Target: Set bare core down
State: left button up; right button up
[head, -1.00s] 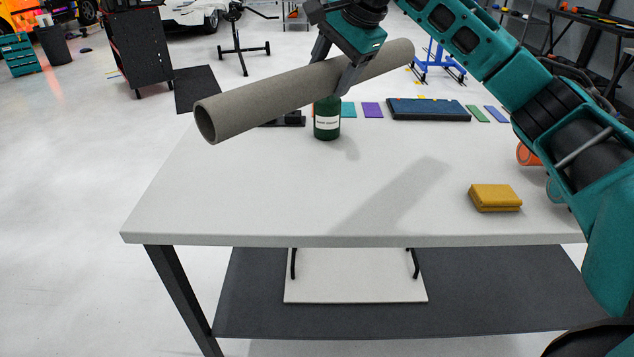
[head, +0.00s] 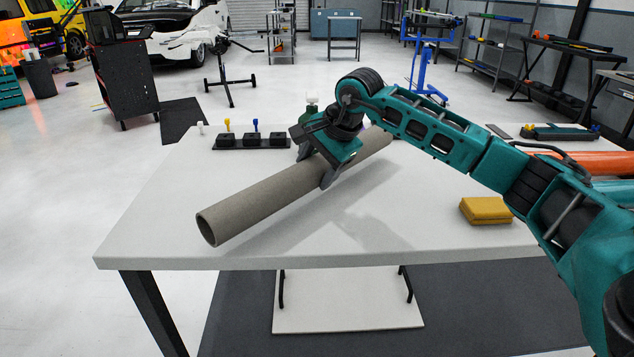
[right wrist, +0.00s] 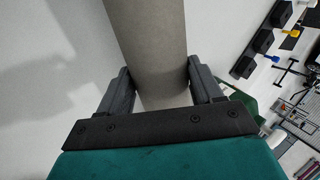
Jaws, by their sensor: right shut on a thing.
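The bare core (head: 258,202) is a long grey-brown hollow tube lying at a slant over the white table (head: 170,225). Its open end faces the near left and its far end points to the back right. My right gripper (head: 317,168) is shut across the tube near its middle. The right wrist view shows the core (right wrist: 155,40) between the two fingers of the gripper (right wrist: 160,88). A shadow lies along its right side; I cannot tell whether it touches the tabletop. My left gripper is not in view.
A yellow folded cloth or block (head: 486,211) lies at the table's right. A black rack (head: 240,142) with small coloured tools stands at the back left. A bottle (head: 312,101) is mostly hidden behind my gripper. Orange rolls (head: 590,162) are at the right. The table's front left is clear.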

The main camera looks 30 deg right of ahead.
notch_tip(320, 180, down, 3)
pick_arm(q)
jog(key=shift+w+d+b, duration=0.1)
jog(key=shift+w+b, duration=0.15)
jog(key=shift+b, duration=0.05)
pick_arm(e)
jog(key=shift+f, duration=0.1)
jog(key=o, duration=0.9)
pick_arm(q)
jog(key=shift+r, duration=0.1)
pick_arm(e)
jog(key=shift+r, duration=0.25)
pick_arm(q)
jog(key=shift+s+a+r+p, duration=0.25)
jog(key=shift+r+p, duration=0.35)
jog(key=shift+p, duration=0.6)
pick_arm(e)
jog(key=v, duration=1.1)
jog(key=shift+s+d+r, duration=0.1)
jog(key=shift+s+r, duration=0.15)
jog(key=shift+r, duration=0.05)
